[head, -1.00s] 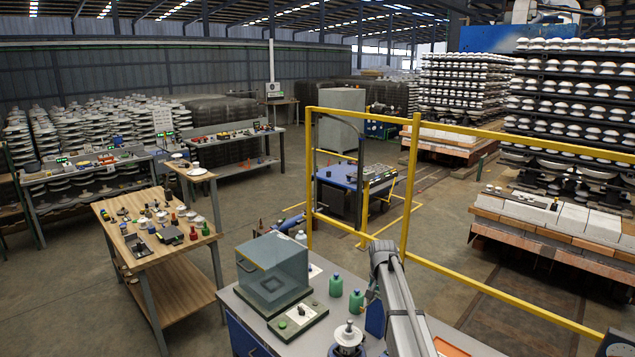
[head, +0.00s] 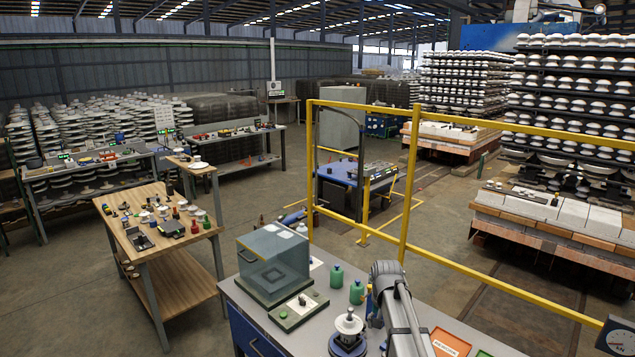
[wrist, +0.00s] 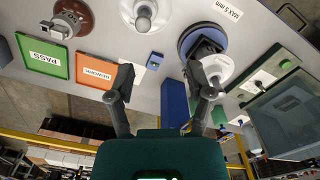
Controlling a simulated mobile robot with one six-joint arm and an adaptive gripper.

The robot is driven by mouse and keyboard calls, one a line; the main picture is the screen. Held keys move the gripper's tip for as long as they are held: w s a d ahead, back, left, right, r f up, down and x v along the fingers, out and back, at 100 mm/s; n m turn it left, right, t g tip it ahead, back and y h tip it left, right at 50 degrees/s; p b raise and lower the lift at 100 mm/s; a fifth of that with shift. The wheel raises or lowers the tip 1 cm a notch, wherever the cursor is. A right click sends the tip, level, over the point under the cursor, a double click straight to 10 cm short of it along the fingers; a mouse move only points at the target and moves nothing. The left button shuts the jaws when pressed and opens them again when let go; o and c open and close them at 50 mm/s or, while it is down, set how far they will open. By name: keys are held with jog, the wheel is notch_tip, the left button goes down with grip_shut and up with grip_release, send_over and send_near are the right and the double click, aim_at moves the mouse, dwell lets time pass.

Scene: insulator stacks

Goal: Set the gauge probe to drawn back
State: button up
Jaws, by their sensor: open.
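A round dial gauge (head: 620,336) shows partly at the lower right edge of the head view; I cannot make out its probe or the probe's position. A white insulator (head: 349,322) stands on a round blue base (head: 347,345) on the grey bench. In the wrist view, a dark part overlaps the round blue base (wrist: 186,42) beside a white insulator (wrist: 218,68). My gripper (wrist: 162,82) is open, its fingers apart over the bench. A blue block (wrist: 174,103) shows between and beyond the fingers. Nothing is visibly held. In the head view my arm hides part of the bench.
A glass case (head: 272,262) and green bottles (head: 336,276) stand on the bench. A green PASS tray (wrist: 45,57), an orange tray (wrist: 95,68) and a brown insulator (wrist: 73,17) lie on the other side. A yellow guard rail (head: 500,272) runs behind the bench.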

jog(key=s+f+n+b, duration=0.1)
jog(key=s+f+b, duration=0.2)
jog(key=s, duration=0.7)
jog(key=s+a+f+n+b, duration=0.1)
jog(key=s+f+n+b, duration=0.1)
jog(key=s, duration=0.7)
jog(key=shift+s+a+f+b, duration=0.25)
jog(key=shift+s+f+b, duration=0.15)
jog(key=shift+f, duration=0.35)
